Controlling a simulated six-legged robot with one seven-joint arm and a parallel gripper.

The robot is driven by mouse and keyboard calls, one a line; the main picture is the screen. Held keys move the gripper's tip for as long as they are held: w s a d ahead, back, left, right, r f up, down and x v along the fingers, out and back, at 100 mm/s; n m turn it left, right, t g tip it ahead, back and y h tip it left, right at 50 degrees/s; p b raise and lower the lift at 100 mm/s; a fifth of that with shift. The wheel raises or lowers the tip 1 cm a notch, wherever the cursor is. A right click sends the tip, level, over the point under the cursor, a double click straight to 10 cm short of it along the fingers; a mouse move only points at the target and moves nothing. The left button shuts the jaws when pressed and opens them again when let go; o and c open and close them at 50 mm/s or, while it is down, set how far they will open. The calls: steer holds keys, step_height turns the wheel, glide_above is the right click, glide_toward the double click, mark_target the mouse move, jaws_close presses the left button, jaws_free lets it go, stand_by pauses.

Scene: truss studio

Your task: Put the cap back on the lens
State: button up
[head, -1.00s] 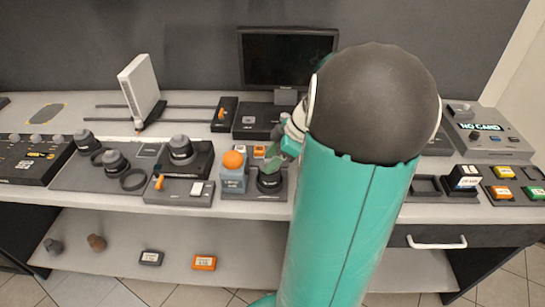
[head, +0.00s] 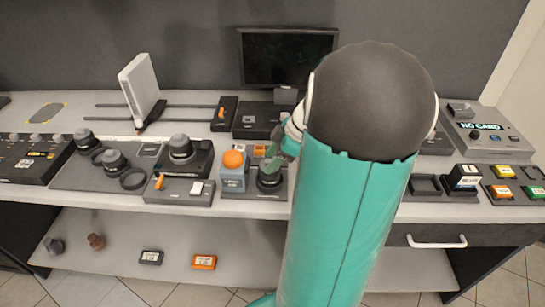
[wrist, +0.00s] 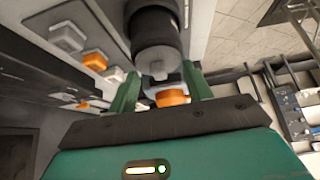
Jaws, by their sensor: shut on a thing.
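A dark lens (head: 268,182) stands upright on a small grey station in the middle of the bench. It shows in the wrist view as a black ribbed cylinder (wrist: 155,25). A grey cap (wrist: 157,60) is at its end, against or very near the lens; I cannot see whether it is seated. My gripper (wrist: 160,77) has its green fingers on both sides of the cap and is shut on it. In the head view my gripper (head: 272,162) is just above the lens, partly hidden by my arm.
An orange dome (head: 233,159) on a grey block is close left of the lens. Buttons (wrist: 95,60) lie beside it. Other capped lenses (head: 181,146) stand further left. A monitor (head: 287,60) is behind.

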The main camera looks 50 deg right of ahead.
steer(key=o, duration=1.5)
steer(key=shift+r, duration=0.1)
steer(key=shift+r, duration=3.4)
jaws_close()
steer(key=shift+f, duration=0.1)
steer(key=shift+f, duration=0.4)
